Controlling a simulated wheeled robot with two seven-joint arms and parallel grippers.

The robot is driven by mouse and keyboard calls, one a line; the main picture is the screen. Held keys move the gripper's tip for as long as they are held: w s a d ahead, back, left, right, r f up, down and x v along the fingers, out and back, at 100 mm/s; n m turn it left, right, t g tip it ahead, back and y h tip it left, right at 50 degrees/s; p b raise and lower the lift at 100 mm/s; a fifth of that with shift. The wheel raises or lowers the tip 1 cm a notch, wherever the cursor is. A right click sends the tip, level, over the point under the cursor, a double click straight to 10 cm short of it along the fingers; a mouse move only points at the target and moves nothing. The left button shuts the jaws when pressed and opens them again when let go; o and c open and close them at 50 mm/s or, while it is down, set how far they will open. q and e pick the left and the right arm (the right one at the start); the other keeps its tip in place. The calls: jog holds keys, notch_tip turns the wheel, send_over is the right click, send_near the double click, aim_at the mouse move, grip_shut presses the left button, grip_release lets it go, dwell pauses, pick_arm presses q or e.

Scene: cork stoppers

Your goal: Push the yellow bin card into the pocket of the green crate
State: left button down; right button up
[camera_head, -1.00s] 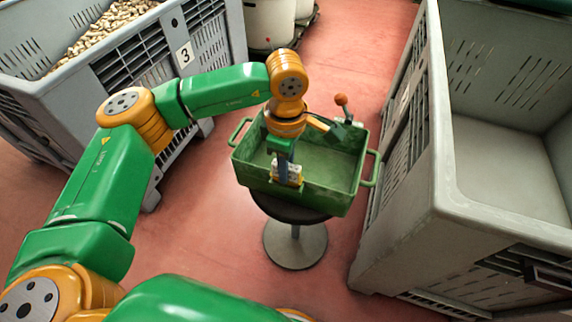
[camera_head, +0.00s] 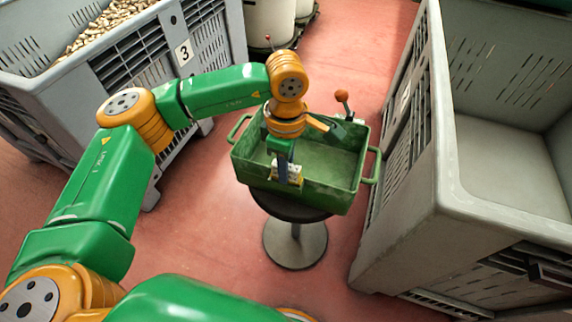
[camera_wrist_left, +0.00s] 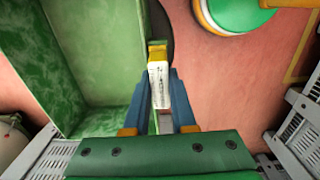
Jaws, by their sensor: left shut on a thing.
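The green crate (camera_head: 335,190) stands upright on a round dark stool, its interior empty where I can see it. It also fills the upper left of the left wrist view (camera_wrist_left: 105,60). My left gripper (camera_head: 286,176) points down at the crate's near wall. In the left wrist view its two blue fingers (camera_wrist_left: 159,90) are shut on the yellow bin card (camera_wrist_left: 158,84), which shows a white printed face and a yellow end. The card also shows in the head view (camera_head: 295,173), against the near wall. The pocket is not clear; I cannot tell whether the card is inside it. My right gripper is not in view.
A large grey bin (camera_head: 470,215) stands close on the right. Another grey bin (camera_head: 125,75), marked 3 and filled with corks, stands at the upper left. An orange-knobbed lever (camera_head: 342,97) rises behind the crate. Red floor (camera_head: 200,245) is free around the stool (camera_head: 295,245).

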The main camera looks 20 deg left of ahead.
pick_arm(q)
jog(key=shift+f+b, duration=0.35)
jog(key=shift+f, duration=0.1)
jog(key=c, duration=0.7)
grip_release()
jog(key=shift+o, duration=0.2)
